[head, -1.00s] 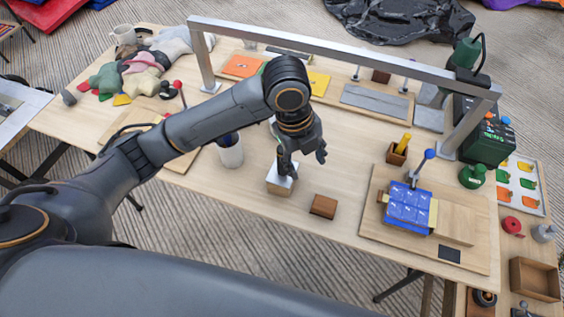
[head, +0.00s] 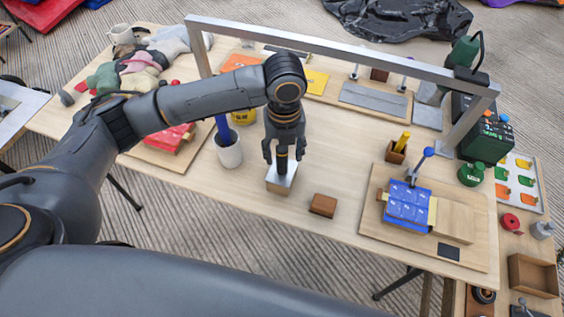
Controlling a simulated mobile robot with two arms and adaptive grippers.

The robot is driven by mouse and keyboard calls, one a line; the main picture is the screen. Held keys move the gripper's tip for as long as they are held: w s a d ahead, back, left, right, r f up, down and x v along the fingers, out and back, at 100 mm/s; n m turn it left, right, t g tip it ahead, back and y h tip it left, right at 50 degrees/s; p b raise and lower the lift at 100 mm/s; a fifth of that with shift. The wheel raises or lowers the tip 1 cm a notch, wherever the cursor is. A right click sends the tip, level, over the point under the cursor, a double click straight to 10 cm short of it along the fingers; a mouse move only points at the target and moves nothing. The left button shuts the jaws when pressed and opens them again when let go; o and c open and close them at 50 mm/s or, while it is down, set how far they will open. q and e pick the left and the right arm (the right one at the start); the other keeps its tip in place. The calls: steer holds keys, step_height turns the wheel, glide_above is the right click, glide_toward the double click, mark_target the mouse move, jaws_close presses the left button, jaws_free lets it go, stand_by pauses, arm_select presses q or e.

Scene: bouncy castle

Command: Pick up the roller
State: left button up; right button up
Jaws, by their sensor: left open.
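A dark upright handle (head: 282,164), which looks like the roller, stands on a small wooden block with a pale metal top (head: 280,184) near the table's front edge. My left gripper (head: 284,154) points down right over it. Its fingers are open and spread to either side of the handle's upper part. I cannot tell whether they touch it. The handle's top is hidden by the gripper. My right gripper is not in view.
A white cup (head: 229,152) with a blue stick stands left of the gripper. A brown block (head: 323,205) lies to the right. A metal frame (head: 340,48) spans the table behind. A board with a blue pad (head: 408,205) is at the right.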

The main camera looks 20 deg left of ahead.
mark_target(282, 164)
arm_select(q)
steer(key=shift+a+f+p, duration=0.15)
steer(key=shift+f, duration=1.2)
steer(key=shift+a+f+p, duration=0.1)
steer(key=shift+f+p, duration=0.05)
steer(key=shift+f, duration=1.2)
jaws_close()
